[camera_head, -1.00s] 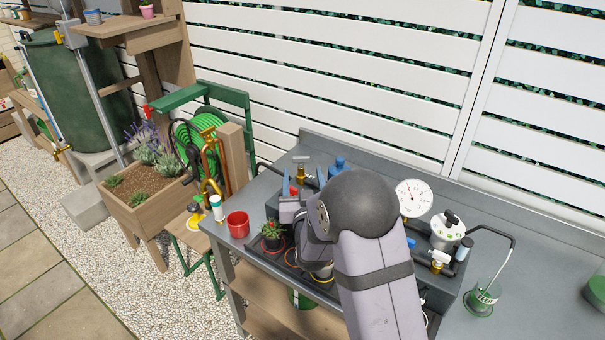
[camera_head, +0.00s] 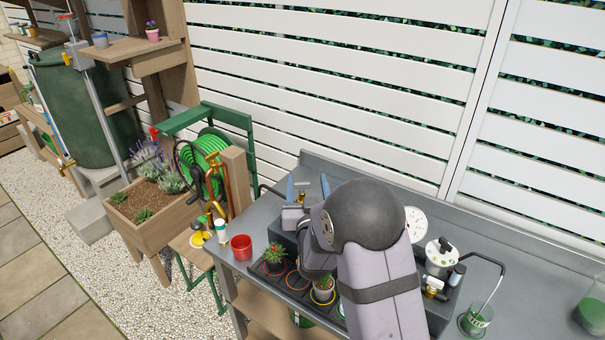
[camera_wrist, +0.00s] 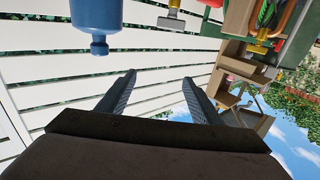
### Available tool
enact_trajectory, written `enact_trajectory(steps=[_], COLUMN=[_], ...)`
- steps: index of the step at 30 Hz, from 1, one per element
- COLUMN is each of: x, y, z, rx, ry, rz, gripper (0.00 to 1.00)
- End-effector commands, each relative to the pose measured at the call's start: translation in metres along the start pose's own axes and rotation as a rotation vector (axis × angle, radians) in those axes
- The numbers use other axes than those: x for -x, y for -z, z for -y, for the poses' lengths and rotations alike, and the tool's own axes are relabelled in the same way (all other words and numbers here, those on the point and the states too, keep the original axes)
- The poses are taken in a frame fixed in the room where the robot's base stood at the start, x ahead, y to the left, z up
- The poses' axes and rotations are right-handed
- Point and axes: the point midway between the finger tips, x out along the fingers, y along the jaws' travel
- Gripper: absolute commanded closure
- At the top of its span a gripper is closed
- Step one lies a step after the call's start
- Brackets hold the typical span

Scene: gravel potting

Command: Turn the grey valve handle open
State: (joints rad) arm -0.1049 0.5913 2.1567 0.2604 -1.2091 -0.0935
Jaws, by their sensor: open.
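The grey valve handle (camera_head: 301,184) is a flat bar on top of a brass valve (camera_head: 301,197) at the back left of the dark rig on the bench. In the wrist view, which is upside down, the handle (camera_wrist: 171,23) shows at the top with brass above it. My gripper (camera_head: 307,182) is open and empty, its two fingers apart. In the head view the handle appears between the fingers. In the wrist view the handle stands off from the fingertips (camera_wrist: 158,75), and nothing is between them. Whether a finger touches the handle I cannot tell.
A blue bottle (camera_wrist: 97,25) is close to the valve. A pressure gauge (camera_head: 415,222) and a white-lidded vessel (camera_head: 440,256) stand right of my arm. A red cup (camera_head: 241,247) and potted plants (camera_head: 275,259) are at the bench front. A white slatted fence (camera_head: 340,110) is behind.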

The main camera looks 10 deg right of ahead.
Motion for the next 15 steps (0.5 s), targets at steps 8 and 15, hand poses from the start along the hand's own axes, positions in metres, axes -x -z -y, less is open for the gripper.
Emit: enact_trajectory(steps=[8, 15], x=[-0.022, -0.012], y=[0.013, -0.032], z=[0.0, 0.006], rx=[-0.02, -0.004], ry=[-0.014, 0.007], rz=[0.195, 0.388], gripper=[0.41, 0.41])
